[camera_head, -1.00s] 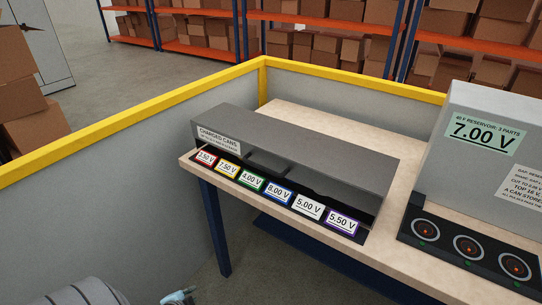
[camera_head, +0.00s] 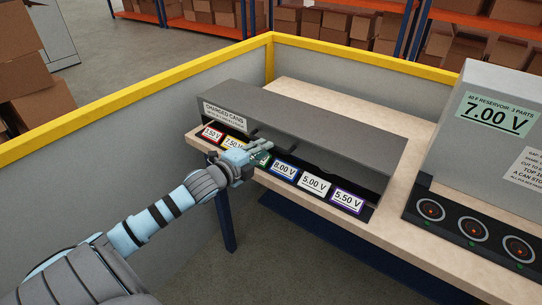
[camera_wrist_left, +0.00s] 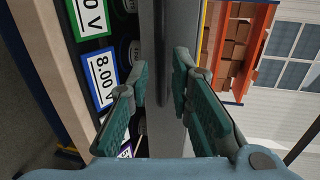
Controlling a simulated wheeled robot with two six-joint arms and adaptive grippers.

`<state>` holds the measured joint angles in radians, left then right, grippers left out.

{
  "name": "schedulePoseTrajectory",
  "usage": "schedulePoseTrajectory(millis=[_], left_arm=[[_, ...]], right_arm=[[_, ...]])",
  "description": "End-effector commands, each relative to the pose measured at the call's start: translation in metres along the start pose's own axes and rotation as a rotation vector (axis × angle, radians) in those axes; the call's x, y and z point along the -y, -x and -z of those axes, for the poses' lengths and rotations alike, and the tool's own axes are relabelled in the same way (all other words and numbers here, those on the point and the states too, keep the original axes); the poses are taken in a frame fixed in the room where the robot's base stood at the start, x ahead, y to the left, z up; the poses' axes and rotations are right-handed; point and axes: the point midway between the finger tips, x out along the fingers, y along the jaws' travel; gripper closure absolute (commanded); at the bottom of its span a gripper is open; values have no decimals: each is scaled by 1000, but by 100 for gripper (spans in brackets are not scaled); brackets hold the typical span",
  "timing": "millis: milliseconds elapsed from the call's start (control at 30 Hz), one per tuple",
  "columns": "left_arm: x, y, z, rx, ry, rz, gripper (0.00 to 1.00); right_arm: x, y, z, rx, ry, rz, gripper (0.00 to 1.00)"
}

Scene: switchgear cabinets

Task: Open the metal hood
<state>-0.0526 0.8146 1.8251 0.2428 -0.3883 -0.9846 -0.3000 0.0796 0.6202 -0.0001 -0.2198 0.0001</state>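The metal hood (camera_head: 310,122) is a long dark grey cover on the bench, labelled "CHARGED CANS". A dark opening shows under its front edge, above a row of coloured voltage labels (camera_head: 313,184). A small dark handle (camera_head: 285,144) juts from its front. My left gripper (camera_head: 257,154) is at the hood's front, near the handle and over the green label. In the left wrist view its fingers (camera_wrist_left: 160,85) are apart, with a grey strip of the hood (camera_wrist_left: 156,130) seen between them; I cannot tell whether they touch it. My right gripper is not in view.
A grey reservoir box (camera_head: 500,120) reading 7.00 V stands to the right, with round sockets (camera_head: 472,228) before it. A yellow-topped grey wall (camera_head: 120,108) runs behind and left. The bench top (camera_head: 400,205) between hood and box is clear.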

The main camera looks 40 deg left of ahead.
Motion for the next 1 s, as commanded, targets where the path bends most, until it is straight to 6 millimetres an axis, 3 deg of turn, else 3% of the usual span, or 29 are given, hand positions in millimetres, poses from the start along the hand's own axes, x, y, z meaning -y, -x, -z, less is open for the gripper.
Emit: schedulePoseTrajectory(millis=[100,300,567,733,1000], left_arm=[[-2,-22,1,-4,5,4,80],[0,-43,2,-4,2,0,80],[1,-45,2,-5,-2,-2,80],[1,-45,2,-5,-2,-2,100],[1,-45,2,-5,-2,-2,100]], right_arm=[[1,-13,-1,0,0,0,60],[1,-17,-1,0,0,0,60],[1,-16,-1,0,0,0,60],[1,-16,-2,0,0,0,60],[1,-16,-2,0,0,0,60]])
